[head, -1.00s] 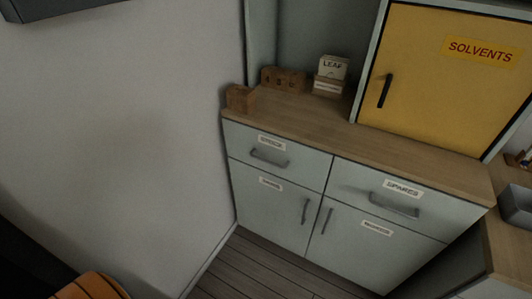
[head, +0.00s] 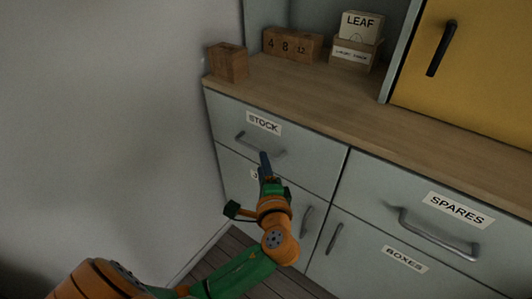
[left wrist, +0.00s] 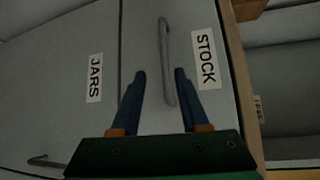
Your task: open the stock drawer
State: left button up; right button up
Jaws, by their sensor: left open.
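The stock drawer (head: 310,155) is a pale grey front labelled STOCK, at the upper left of the cabinet. It looks shut. Its grey bar handle (head: 252,145) is partly covered by my left gripper (head: 265,163) in the head view. In the left wrist view, the handle (left wrist: 164,50) lies between the two blue fingertips of my left gripper (left wrist: 160,72), closer to the right finger. The fingers are open, with nothing clamped. I cannot tell whether the handle is fully within their depth. My right gripper is not in view.
The spares drawer (head: 390,190) is to the right, with cupboard doors below, including one labelled BOXES (head: 360,255). On the wooden counter (head: 320,100) stand wooden blocks (head: 228,62) and a LEAF card box (head: 355,55). A yellow cabinet (head: 480,85) stands right. A wall (head: 110,120) rises left.

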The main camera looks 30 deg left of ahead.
aim_at(257, 149)
pick_arm(q)
jog(key=x, duration=0.4)
jog(key=r+x, duration=0.1)
jog(key=x, duration=0.1)
jog(key=shift+a, duration=0.5)
grip_shut()
dwell(0.8)
